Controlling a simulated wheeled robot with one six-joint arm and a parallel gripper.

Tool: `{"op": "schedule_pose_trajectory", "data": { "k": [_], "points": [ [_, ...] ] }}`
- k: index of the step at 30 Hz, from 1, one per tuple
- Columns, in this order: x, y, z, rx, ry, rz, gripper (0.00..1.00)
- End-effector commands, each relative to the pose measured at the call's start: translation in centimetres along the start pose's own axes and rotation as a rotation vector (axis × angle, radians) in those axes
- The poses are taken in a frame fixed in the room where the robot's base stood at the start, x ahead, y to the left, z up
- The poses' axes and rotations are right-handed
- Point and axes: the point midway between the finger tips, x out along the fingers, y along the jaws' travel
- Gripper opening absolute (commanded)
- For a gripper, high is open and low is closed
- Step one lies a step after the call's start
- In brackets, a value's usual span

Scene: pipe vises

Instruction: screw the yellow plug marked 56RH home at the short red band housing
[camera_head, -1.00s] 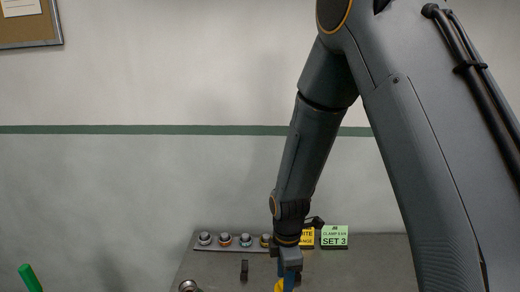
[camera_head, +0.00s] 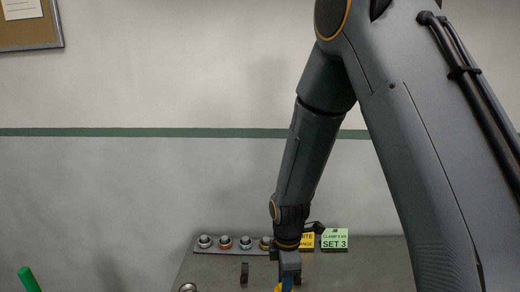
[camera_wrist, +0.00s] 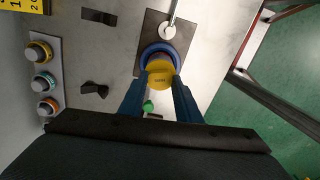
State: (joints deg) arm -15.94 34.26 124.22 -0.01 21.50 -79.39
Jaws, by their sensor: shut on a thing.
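The yellow plug (camera_wrist: 161,76) is between the two blue fingers of my gripper (camera_wrist: 160,90) in the wrist view. The fingers are shut on it. Small dark marking on its face is too small to read. A blue-violet ring (camera_wrist: 150,50) shows behind the plug, over a dark plate; I cannot tell whether the plug touches it or sits in it. No red band shows there. In the head view my gripper (camera_head: 288,276) reaches down at the bottom edge, with only a sliver of yellow beside its fingers.
A rail with several banded fittings (camera_head: 225,242) lies at the bench's back, beside a yellow sign (camera_head: 307,241) and a green SET 3 sign (camera_head: 334,239). Dark brackets (camera_wrist: 95,89) stand on the bench. A pale round knob on a rod (camera_wrist: 167,31) is close beyond the ring.

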Motion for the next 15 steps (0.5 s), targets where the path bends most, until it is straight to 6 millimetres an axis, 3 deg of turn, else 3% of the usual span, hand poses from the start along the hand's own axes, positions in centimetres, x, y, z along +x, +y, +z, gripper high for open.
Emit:
{"op": "schedule_pose_trajectory", "data": {
  "k": [15],
  "points": [
    [0.05,-0.06,0.0,0.662,-0.001,-0.001,0.0]
  ]
}}
